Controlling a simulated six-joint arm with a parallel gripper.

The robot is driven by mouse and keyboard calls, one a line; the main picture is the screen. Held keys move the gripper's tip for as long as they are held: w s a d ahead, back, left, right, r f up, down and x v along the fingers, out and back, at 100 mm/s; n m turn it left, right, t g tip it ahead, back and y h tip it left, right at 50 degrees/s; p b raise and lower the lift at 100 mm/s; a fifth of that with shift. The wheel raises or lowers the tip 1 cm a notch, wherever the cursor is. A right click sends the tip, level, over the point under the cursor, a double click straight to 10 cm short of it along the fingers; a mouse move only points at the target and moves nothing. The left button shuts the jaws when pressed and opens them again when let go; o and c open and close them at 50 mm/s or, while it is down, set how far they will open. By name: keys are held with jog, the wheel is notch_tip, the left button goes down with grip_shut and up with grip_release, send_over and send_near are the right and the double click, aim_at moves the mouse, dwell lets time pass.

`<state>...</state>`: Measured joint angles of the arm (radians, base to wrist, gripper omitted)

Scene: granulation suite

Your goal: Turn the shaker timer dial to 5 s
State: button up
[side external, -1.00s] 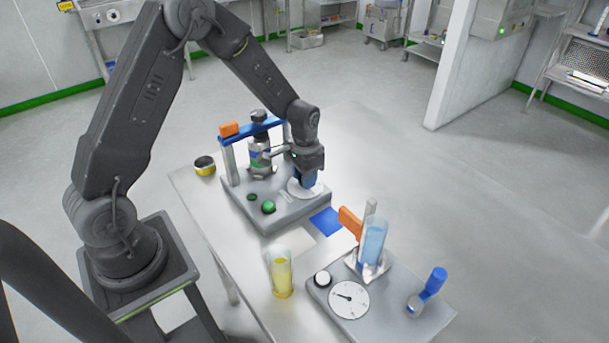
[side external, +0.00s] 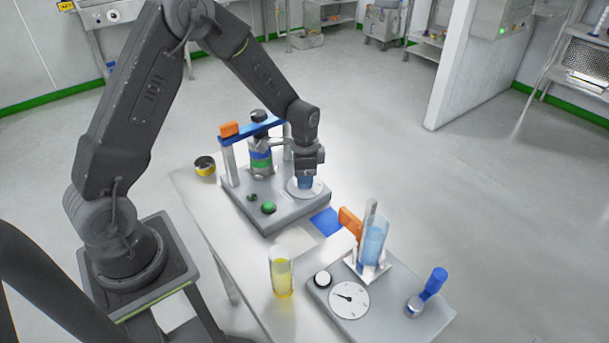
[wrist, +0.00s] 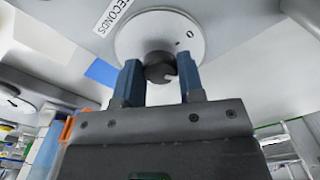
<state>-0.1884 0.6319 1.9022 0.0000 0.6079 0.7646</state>
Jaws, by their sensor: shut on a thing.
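The shaker (side external: 285,212) is a grey base with posts, a blue bar (side external: 262,127) and a banded jar (side external: 261,160) beneath it. Its timer dial is a round pale plate (side external: 318,189) on the right of the base, with a dark central knob, also in the wrist view (wrist: 158,68). My gripper (side external: 305,182) points down over it, its blue fingers shut on the knob. In the wrist view my gripper (wrist: 160,80) has a finger either side of it. A white mark shows on the knob, a "0" on the plate, and part of a "SECONDS" label (wrist: 113,14) beside it. Other numbers are not readable.

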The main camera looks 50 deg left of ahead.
jog(key=o, duration=0.9)
jog(key=shift+r, duration=0.1)
notch_tip(320, 180, up, 14)
jog(key=shift+f, duration=0.15)
dwell(0.3)
jog(key=s+d+r+n+t, duration=0.2)
jog(key=s+r, duration=0.1)
jog(key=s, duration=0.4)
jog(key=s+d+r+n+t, duration=0.1)
jog(key=s+d+r+n, duration=0.1)
jog(key=s, duration=0.5)
jog(key=s+d+r+n+t, duration=0.2)
jog(key=s+d+r, duration=0.2)
jog(key=s+r, duration=0.2)
jog(key=shift+s+n+t, duration=0.3)
jog(key=shift+s, duration=0.5)
